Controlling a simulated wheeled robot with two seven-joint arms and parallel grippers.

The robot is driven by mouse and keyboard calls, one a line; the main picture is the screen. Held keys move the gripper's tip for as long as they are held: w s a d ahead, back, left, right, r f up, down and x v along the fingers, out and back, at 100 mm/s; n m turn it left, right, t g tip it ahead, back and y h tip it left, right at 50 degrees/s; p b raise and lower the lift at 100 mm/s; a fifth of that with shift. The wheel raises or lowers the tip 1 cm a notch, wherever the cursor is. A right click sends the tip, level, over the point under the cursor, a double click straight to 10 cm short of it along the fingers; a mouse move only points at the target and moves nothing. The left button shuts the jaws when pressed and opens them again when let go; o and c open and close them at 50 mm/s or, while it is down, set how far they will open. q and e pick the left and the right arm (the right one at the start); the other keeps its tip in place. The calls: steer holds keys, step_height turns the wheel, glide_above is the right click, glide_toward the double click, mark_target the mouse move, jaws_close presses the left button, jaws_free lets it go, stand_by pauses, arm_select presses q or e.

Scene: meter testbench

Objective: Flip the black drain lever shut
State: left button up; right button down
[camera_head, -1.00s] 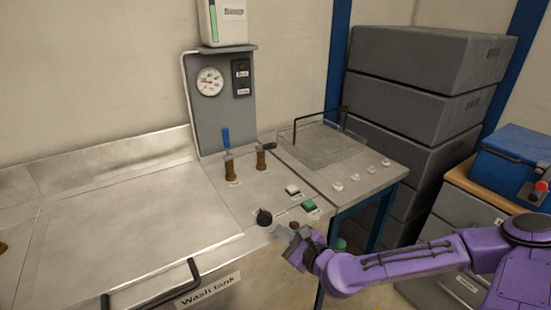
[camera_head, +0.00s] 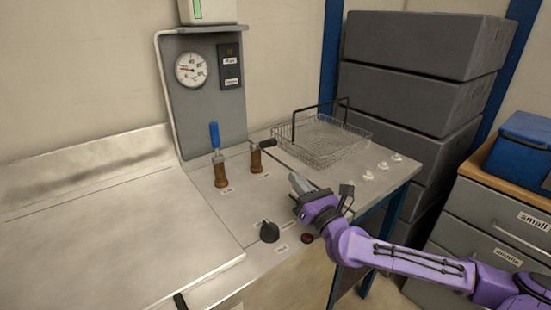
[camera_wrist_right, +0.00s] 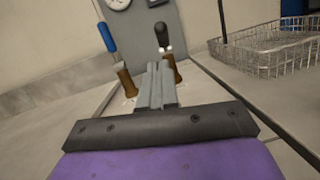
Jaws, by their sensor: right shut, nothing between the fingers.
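The black drain lever (camera_head: 263,144) sits on top of a brown valve body (camera_head: 256,160) on the steel bench; its handle points to the right in the head view. In the right wrist view the black lever (camera_wrist_right: 161,36) shows just beyond the fingertips. A second valve with an upright blue lever (camera_head: 214,136) stands to its left. My right gripper (camera_head: 297,183) is shut and empty, over the bench in front of the black-levered valve and apart from it in the head view. In the wrist view its fingers (camera_wrist_right: 157,76) partly cover that valve. My left gripper is not in view.
A wire basket (camera_head: 325,142) stands behind and right of the valves. A gauge panel (camera_head: 201,90) rises behind them. A black knob (camera_head: 269,231) and a red button (camera_head: 307,238) are near the front edge. The left bench top is clear.

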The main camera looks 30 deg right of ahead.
glide_toward(264, 144)
steer(key=w, duration=0.2)
steer(key=w+d+r, duration=0.1)
steer(key=shift+w+d, duration=0.15)
steer(key=shift+w, duration=0.1)
